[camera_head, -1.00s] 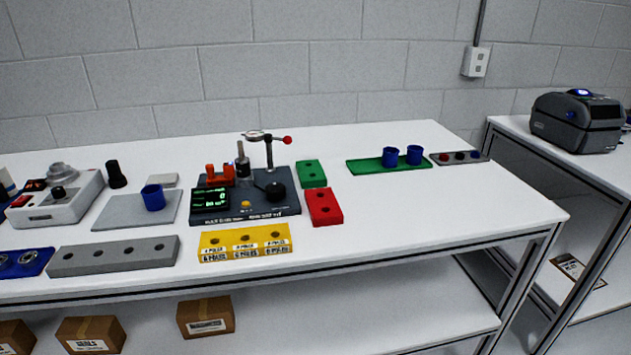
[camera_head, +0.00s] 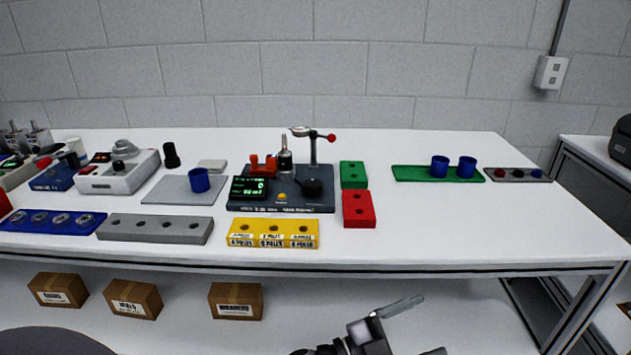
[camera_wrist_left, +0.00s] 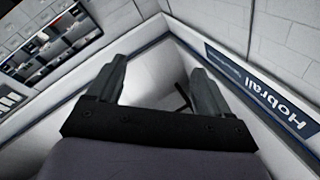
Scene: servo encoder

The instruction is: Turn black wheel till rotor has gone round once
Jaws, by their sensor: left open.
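The black wheel (camera_head: 312,187) is on the right part of a dark test stand (camera_head: 260,206) on the white table. A dark upright piece with a thin shaft, likely the rotor (camera_head: 285,161), stands behind the stand's lit green display, beside an orange clamp (camera_head: 262,165). My left gripper (camera_head: 418,328) is low at the bottom of the head view, in front of the table and well away from the wheel. In the left wrist view its two fingers (camera_wrist_left: 157,72) are apart with nothing between them. My right gripper is out of view.
A yellow block (camera_head: 273,233) lies in front of the stand. Green (camera_head: 353,175) and red (camera_head: 359,209) blocks lie to its right. A post with a red-ended arm (camera_head: 322,136) rises behind the wheel. The table's right front is clear.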

